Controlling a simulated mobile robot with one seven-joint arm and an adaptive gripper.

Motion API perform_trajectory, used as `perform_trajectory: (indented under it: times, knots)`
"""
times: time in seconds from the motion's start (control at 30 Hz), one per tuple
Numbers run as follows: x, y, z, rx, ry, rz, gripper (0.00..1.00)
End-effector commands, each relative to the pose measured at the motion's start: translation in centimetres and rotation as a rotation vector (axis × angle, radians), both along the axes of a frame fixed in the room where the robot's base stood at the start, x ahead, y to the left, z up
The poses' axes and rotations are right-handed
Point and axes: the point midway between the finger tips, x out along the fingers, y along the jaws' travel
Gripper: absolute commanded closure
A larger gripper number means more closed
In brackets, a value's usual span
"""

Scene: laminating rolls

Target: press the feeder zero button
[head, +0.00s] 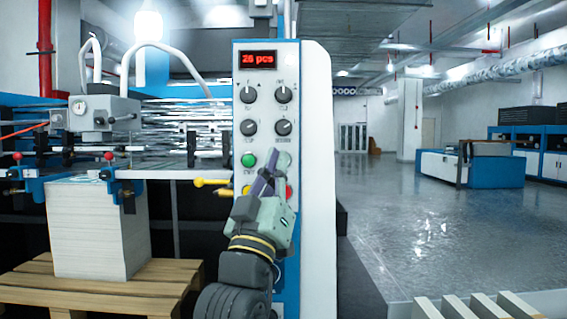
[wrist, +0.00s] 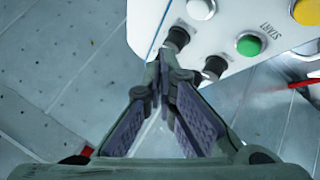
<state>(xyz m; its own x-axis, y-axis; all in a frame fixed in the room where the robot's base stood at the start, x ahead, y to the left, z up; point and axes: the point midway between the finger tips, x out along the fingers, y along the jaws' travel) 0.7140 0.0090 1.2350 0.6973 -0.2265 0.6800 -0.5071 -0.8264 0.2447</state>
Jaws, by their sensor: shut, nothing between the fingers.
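The control panel (head: 240,135) stands upright in the middle of the head view. It carries a red "26 pcs" display, several black knobs, and round buttons below. A green button (head: 248,160) and a pale button (head: 284,160) share a row. Yellow and red buttons sit lower, partly behind my gripper (head: 270,165). The wrist view shows the panel with a white button (wrist: 201,8), the green button (wrist: 249,45) marked START, and a yellow button (wrist: 307,11). I cannot read which button is feeder zero. My gripper is shut and empty, its tips in front of the panel near the pale button.
A paper stack (head: 98,230) stands on a wooden pallet (head: 95,290) at left, beside the machine's feeder head (head: 105,112). A yellow-ended lever (head: 210,183) sticks out left of the panel's lower buttons. Open floor (head: 420,230) lies to the right.

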Motion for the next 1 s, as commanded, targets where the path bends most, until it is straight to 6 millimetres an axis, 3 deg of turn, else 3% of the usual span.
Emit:
perform_trajectory:
  times: [0.33, 1.0]
  knots:
    - [3.9, 0.0, 0.0, 0.001, 0.001, 0.000, 1.00]
    - [4.4, 0.0, 0.0, -0.001, -0.001, 0.000, 1.00]
